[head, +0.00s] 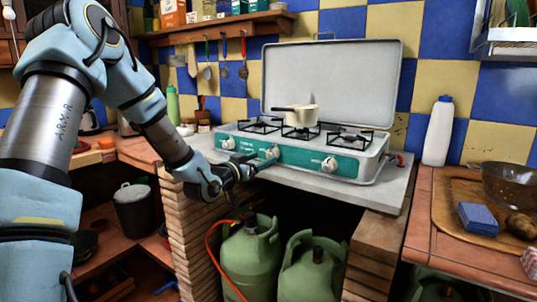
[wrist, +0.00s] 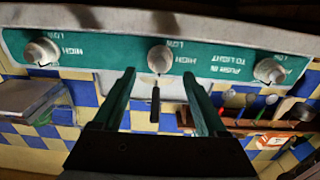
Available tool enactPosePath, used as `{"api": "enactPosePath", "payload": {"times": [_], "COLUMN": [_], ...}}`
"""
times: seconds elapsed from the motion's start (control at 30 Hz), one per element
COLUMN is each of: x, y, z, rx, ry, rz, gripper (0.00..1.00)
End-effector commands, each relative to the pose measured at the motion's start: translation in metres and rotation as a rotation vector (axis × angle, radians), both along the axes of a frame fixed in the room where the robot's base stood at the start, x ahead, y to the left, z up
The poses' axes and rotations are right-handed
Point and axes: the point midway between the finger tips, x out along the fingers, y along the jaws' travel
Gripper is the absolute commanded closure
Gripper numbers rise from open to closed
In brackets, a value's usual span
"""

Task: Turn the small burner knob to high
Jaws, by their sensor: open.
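The gas stove (head: 375,168) has a green front panel with three pale knobs. The left knob (head: 228,143), middle knob (head: 272,152) and right knob (head: 329,165) show in the head view. I cannot read which one serves the small burner. My gripper (head: 257,161) is open in front of the middle knob. In the wrist view, which is upside down, my gripper (wrist: 160,76) has its fingertips to either side of the middle knob (wrist: 159,58). The knob looks just beyond the tips; I cannot tell whether they touch it. "HIGH" and "LOW" labels lie beside it.
A cream saucepan (head: 301,115) stands on the middle burner. The raised lid (head: 330,80) is behind it. The stove sits on a grey slab (head: 393,196) over brick supports. Green gas cylinders (head: 250,259) stand below, with an orange hose. A white bottle (head: 438,132) is at right.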

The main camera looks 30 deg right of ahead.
Motion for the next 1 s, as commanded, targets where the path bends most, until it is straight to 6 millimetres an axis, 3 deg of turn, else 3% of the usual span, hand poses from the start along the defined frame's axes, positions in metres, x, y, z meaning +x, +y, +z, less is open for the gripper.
{"api": "enactPosePath", "payload": {"times": [0.1, 0.3, 0.67, 1.0], "x": [0.01, 0.021, 0.024, 0.024], "y": [-0.019, -0.038, -0.043, -0.042], "z": [0.002, 0.001, 0.0, 0.0], "rx": [-0.001, 0.0, 0.002, 0.001], "ry": [0.0, 0.0, 0.001, 0.0], "rz": [-0.002, 0.0, 0.0, 0.0], "gripper": [0.25, 0.25, 0.25, 0.61]}}
